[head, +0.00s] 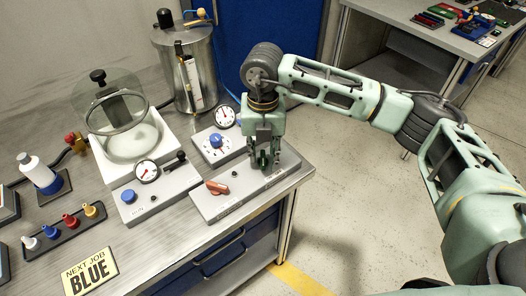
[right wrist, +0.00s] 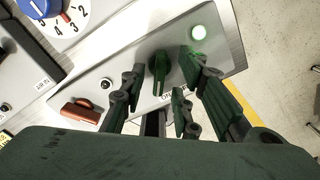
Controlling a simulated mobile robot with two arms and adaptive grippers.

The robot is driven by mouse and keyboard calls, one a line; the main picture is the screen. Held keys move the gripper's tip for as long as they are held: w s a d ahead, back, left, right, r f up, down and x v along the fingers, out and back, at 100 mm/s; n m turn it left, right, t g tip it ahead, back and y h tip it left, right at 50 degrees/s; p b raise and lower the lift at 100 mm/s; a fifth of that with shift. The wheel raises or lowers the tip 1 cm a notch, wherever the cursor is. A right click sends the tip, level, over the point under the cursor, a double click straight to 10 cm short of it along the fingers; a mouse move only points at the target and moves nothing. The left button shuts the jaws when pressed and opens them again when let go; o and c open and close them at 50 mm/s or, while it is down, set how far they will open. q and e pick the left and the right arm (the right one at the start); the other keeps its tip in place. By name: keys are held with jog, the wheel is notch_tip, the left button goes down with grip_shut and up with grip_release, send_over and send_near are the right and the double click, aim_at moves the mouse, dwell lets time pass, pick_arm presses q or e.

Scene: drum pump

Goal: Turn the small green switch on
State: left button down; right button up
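The small green switch (right wrist: 159,70) shows in the right wrist view on a grey panel (right wrist: 128,58). Its handle runs roughly up and down in that picture, and the label below it is partly hidden. My right gripper (right wrist: 160,88) is open, with its fingers on both sides of the switch; I cannot tell whether any finger touches it. In the head view my right gripper (head: 263,160) points down at the panel and hides the switch. A round pale-green lamp (right wrist: 199,32) shines near the panel's end. My left gripper is in neither view.
On the same panel are a red-orange handle (head: 217,187) and a small dark knob (head: 235,173). A blue-knob dial box (head: 215,143) stands behind it, and a gauge box with a blue button (head: 129,196) to the left. The bench's right edge is close.

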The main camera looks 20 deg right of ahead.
aim_at(263, 157)
notch_tip(263, 157, up, 12)
dwell(0.4)
jog(key=shift+f, duration=0.15)
